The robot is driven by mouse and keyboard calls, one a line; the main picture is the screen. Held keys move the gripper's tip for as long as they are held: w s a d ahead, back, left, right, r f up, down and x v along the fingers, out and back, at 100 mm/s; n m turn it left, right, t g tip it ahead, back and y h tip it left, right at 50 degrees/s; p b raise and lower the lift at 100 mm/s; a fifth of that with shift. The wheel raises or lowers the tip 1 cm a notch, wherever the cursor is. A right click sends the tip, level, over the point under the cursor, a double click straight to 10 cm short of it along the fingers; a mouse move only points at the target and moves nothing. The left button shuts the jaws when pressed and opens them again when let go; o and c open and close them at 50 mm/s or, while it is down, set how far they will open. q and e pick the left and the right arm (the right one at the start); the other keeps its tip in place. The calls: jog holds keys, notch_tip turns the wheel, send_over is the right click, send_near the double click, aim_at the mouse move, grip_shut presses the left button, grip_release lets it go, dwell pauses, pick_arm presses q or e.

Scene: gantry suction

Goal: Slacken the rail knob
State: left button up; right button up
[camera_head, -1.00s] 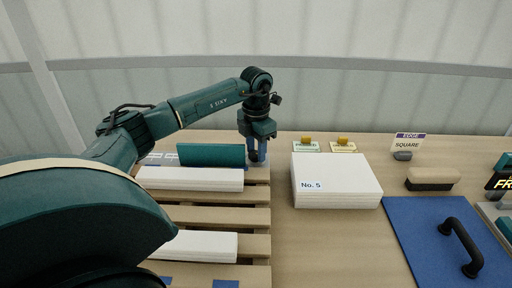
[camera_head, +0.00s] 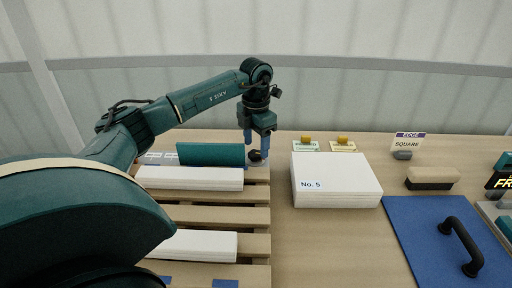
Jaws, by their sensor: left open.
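My left gripper (camera_head: 257,146) comes in from the left and points down at the far right end of the slatted wooden pallet. Its two blue fingers are apart. A small dark knob (camera_head: 256,156) shows low between and just in front of the fingers, beside the end of a teal block (camera_head: 211,154). I cannot tell whether the fingers touch it. The rail under the knob is mostly hidden. My right gripper is not in view.
White boards (camera_head: 190,178) lie on the pallet (camera_head: 225,217). A white stack marked No. 5 (camera_head: 336,179) stands right of it. Further right are a blue panel (camera_head: 420,235) with a black handle (camera_head: 461,245), a brush-like block (camera_head: 432,179) and small signs (camera_head: 408,142). Bare table lies in front of the stack.

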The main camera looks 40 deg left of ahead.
aim_at(255, 152)
pick_arm(q)
notch_tip(255, 152, up, 11)
jog(key=shift+r, duration=0.2)
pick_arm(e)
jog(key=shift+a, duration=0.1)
pick_arm(q)
jog(key=shift+f, duration=0.1)
jog(key=shift+c, duration=0.6)
jog(key=shift+s+a+f+m+t+h+b, duration=0.3)
jog(key=shift+s+a+f+b, duration=0.1)
jog(key=shift+f+b, duration=0.2)
jog(key=shift+s+a+f+m+t+h+b, duration=0.3)
jog(key=shift+s+f+b, duration=0.15)
jog(key=shift+b, duration=0.15)
jog(key=shift+c, duration=0.7)
jog(key=f+m+t, duration=0.1)
jog(key=f, duration=0.2)
jog(key=f+m+h+b, duration=0.1)
jog(key=f, duration=0.3)
jog(key=w+d+f+m+t+b, duration=0.1)
jog(key=f, duration=0.3)
jog(key=shift+t, duration=0.3)
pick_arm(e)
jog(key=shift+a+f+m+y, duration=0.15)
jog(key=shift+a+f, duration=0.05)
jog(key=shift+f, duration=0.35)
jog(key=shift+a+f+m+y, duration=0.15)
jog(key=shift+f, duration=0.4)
pick_arm(q)
jog(key=shift+c, duration=0.2)
